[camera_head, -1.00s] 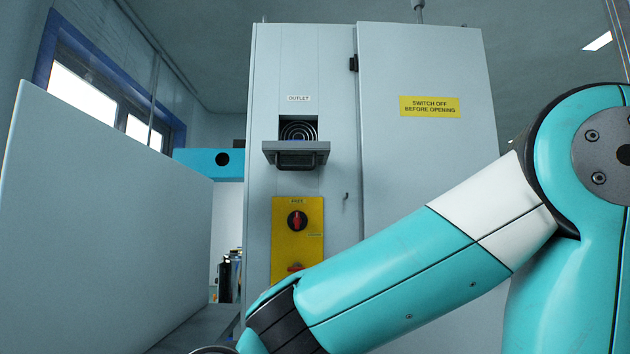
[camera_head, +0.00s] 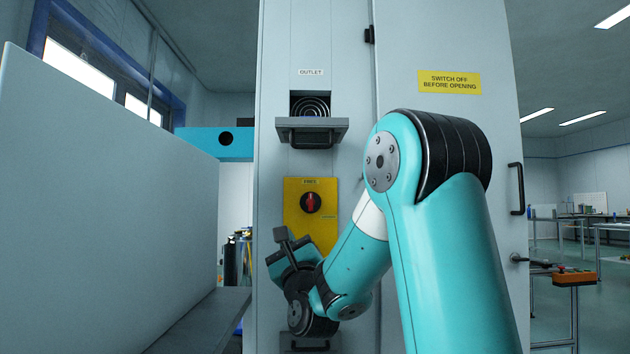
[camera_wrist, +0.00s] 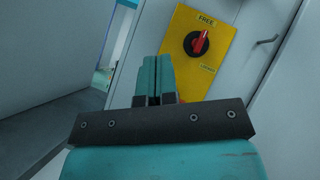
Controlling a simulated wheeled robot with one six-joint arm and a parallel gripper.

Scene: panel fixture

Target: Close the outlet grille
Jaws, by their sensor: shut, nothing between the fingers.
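The outlet grille (camera_head: 312,124) is a dark grey flap under the OUTLET label on the cabinet front. It stands folded down and outward, with a dark handle (camera_head: 312,141) on its outer side. Above it the square opening (camera_head: 310,104) shows a round ringed vent. My gripper (camera_head: 281,236) is below and left of the grille, apart from it, in front of the lower part of the yellow panel. In the wrist view its fingers (camera_wrist: 154,75) are together with nothing between them. The grille is not in the wrist view.
A yellow panel (camera_head: 300,190) with a red rotary knob (camera_head: 311,202) is below the grille; it also shows in the wrist view (camera_wrist: 185,60). A pale wall panel (camera_head: 110,210) stands at left. The cabinet door (camera_head: 450,50) at right has a black handle (camera_head: 516,188).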

